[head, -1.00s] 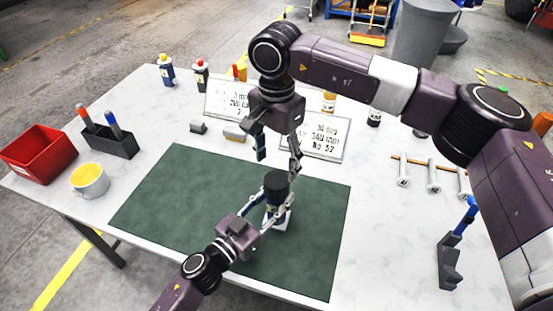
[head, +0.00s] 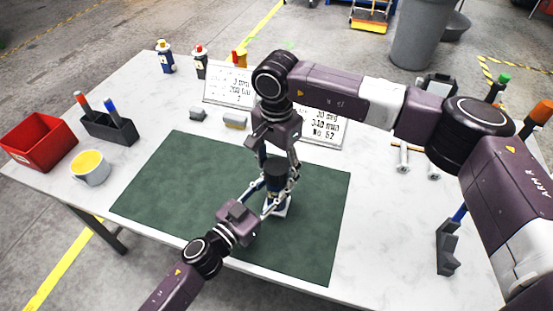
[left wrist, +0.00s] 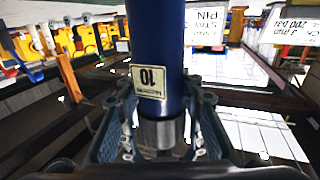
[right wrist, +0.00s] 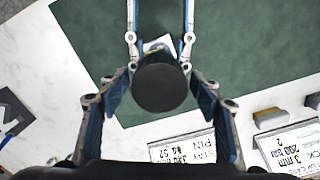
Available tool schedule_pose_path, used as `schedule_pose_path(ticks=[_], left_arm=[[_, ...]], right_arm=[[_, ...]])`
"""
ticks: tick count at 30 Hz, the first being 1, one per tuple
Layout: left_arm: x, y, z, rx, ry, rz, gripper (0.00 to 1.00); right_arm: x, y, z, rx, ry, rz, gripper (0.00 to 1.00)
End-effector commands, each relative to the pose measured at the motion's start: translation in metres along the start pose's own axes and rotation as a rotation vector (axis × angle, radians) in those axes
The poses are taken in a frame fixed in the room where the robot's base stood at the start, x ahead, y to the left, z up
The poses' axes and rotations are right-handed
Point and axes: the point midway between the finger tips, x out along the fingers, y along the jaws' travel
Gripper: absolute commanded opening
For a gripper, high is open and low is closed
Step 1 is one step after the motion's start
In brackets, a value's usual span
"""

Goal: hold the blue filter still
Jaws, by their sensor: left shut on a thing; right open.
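The blue filter (head: 275,184), with a black cap, stands upright over a small white base (head: 280,211) on the green mat (head: 195,190). My left gripper (head: 272,201) is shut on its lower part. In the left wrist view the filter (left wrist: 155,45) rises between the fingers and bears a pale label. My right gripper (head: 277,168) is open, above the filter and pointing down, with a finger to each side of the cap. In the right wrist view the black cap (right wrist: 160,88) sits between the open fingers and hides most of the filter's body.
A red bin (head: 40,143), a cup with yellow contents (head: 90,168) and a dark marker holder (head: 108,128) stand at the left. Bottles (head: 165,58) and signs (head: 228,86) are at the back. A dark grey stand (head: 447,248) is at the right. The mat's left part is clear.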

Motion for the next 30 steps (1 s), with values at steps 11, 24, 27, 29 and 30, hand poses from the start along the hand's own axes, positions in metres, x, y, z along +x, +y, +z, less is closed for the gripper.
schedule_pose_path(ticks=[11, 24, 27, 29, 30], left_arm=[[-0.0003, 0.0015, 0.0010, -0.004, -0.001, 0.002, 0.00], [-0.0002, 0.0016, 0.0009, -0.003, -0.001, 0.003, 0.00], [-0.0002, 0.0016, 0.0009, -0.003, -0.001, 0.003, 0.00], [-0.0002, 0.0017, 0.0008, -0.003, -0.001, 0.003, 0.00], [-0.0002, 0.0017, 0.0008, -0.003, -0.001, 0.003, 0.00]], right_arm=[[0.0025, -0.0001, 0.0003, 0.000, 0.000, 0.000, 0.52], [0.0021, -0.0005, 0.0003, 0.015, 0.000, -0.002, 0.15], [0.0021, -0.0005, 0.0003, 0.095, 0.000, -0.002, 0.15], [0.0021, -0.0006, 0.0003, 0.182, 0.000, -0.002, 0.15], [0.0022, -0.0006, 0.0003, 0.252, -0.001, -0.002, 0.15]])
